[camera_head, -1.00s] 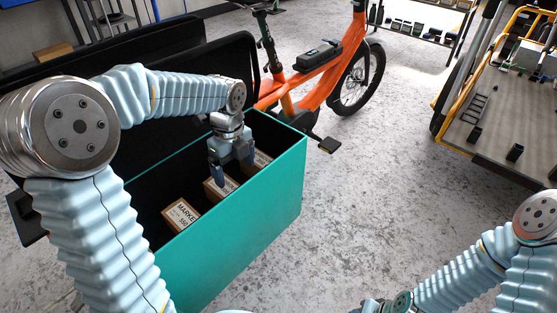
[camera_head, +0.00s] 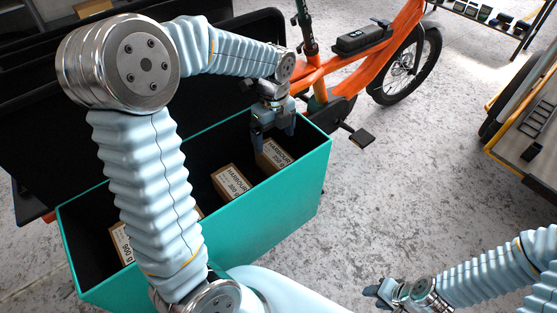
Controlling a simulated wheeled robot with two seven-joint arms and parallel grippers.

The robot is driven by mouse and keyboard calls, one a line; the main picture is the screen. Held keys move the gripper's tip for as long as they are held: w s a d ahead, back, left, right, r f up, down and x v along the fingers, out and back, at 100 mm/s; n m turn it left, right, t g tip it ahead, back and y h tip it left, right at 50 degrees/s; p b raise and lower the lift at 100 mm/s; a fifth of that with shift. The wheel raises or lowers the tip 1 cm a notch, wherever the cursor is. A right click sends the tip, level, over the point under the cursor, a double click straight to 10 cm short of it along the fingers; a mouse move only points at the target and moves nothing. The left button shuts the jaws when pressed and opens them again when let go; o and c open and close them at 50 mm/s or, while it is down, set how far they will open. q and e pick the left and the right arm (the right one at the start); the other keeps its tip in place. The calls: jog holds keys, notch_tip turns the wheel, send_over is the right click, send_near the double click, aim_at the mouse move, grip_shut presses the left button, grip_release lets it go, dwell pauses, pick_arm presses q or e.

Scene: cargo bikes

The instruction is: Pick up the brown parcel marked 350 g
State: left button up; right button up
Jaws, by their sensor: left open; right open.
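A teal cargo box (camera_head: 250,225) with a dark inside holds several brown parcels in a row. The far-right parcel (camera_head: 272,156) has a white label that starts "HARBOUR"; its weight is too small to read surely. The parcel beside it (camera_head: 230,181) has a similar label, also hard to read. Another parcel (camera_head: 120,244) shows at the near-left end, partly behind my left arm. A sliver of one more (camera_head: 199,212) shows beside the arm. My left gripper (camera_head: 273,143) points down, open, at the far-right parcel, partly covering it. My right gripper (camera_head: 372,291) is open and empty, low at the right, outside the box.
The box sits on a cargo bike with an orange frame (camera_head: 405,32), a black pedal (camera_head: 361,138) and a wheel behind. Black panels (camera_head: 60,85) stand along the box's far side. A yellow-edged cart (camera_head: 530,130) stands at right. The grey floor between is clear.

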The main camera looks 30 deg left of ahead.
aim_at(276, 163)
pick_arm(q)
jog(key=f, duration=0.5)
jog(key=f+b, duration=0.1)
jog(key=f, duration=0.5)
jog(key=shift+w+d+f, duration=0.1)
jog(key=shift+d+f, duration=0.1)
jog(key=shift+f, duration=0.1)
jog(key=c, duration=1.3)
jog(key=shift+r, duration=0.15)
